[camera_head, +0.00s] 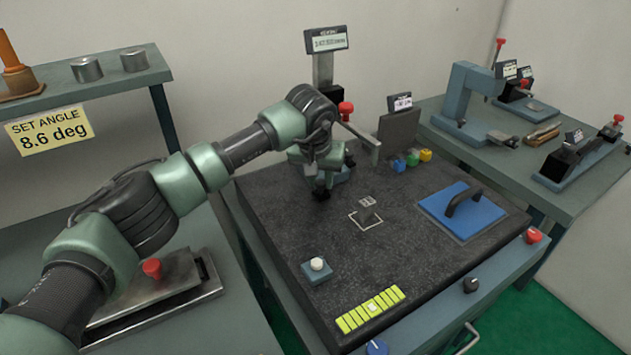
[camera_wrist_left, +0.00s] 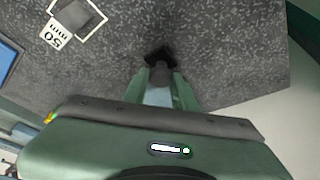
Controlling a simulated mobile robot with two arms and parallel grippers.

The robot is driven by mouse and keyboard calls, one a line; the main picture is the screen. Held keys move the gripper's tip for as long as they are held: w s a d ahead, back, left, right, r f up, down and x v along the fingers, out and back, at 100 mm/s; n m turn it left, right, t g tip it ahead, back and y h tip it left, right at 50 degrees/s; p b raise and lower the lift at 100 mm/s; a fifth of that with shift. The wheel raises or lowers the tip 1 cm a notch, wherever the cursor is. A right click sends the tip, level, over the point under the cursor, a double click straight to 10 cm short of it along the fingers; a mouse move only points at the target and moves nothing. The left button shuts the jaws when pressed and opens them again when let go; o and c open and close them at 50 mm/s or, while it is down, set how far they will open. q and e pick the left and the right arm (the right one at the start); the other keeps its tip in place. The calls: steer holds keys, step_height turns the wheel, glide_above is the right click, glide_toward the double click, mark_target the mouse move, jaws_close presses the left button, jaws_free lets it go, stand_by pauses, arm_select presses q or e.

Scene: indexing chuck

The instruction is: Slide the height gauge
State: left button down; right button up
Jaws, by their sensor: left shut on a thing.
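The height gauge (camera_head: 323,72) stands upright at the back left of the dark granite plate (camera_head: 300,225). It has a display on top, a grey column, a red knob and a side arm. Its lower part is mostly hidden behind my left arm. My left gripper (camera_head: 322,180) is low over the plate in front of the gauge. In the left wrist view the left gripper (camera_wrist_left: 161,82) is shut on a small dark grey knob (camera_wrist_left: 160,72), which appears to belong to the gauge. The gauge's display is too small to read surely. My right gripper is not in view.
Colored knobs stand at the back.

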arm_select(q)
steer(key=shift+d+r, duration=0.1)
steer(key=shift+r, duration=0.05)
steer(key=c, duration=1.1)
jaws_free()
steer(key=shift+w, duration=0.1)
steer(key=shift+c, duration=0.2)
steer(key=shift+w+d, duration=0.1)
steer(key=shift+d, duration=0.05)
steer(key=b+v, duration=0.1)
steer(key=v, duration=0.6)
steer(key=shift+r, duration=0.25)
steer(key=shift+s, duration=0.25)
